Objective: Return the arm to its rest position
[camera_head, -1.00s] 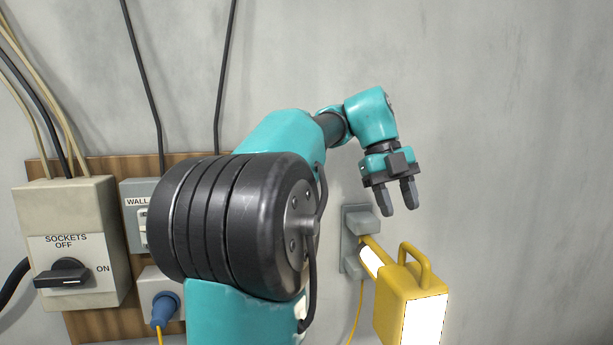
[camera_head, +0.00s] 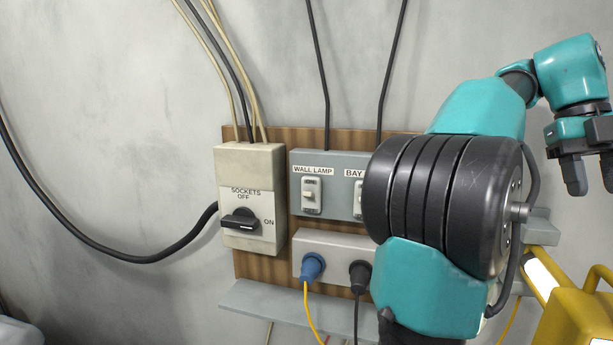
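My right arm rises from the bottom, right of centre, and bends toward the right edge. Its gripper (camera_head: 591,178) hangs fingers down near that edge. The two fingers are apart with nothing seen between them. The right finger is partly cut off by the frame. The gripper is above the yellow lamp (camera_head: 575,320) and apart from it. No second gripper is in view.
A sockets box (camera_head: 250,170) with a black knob, a wall lamp switch panel (camera_head: 338,165) and a socket strip with blue (camera_head: 312,266) and black plugs sit on a wooden board (camera_head: 255,267). A grey shelf (camera_head: 262,302) lies below. Cables run up the wall.

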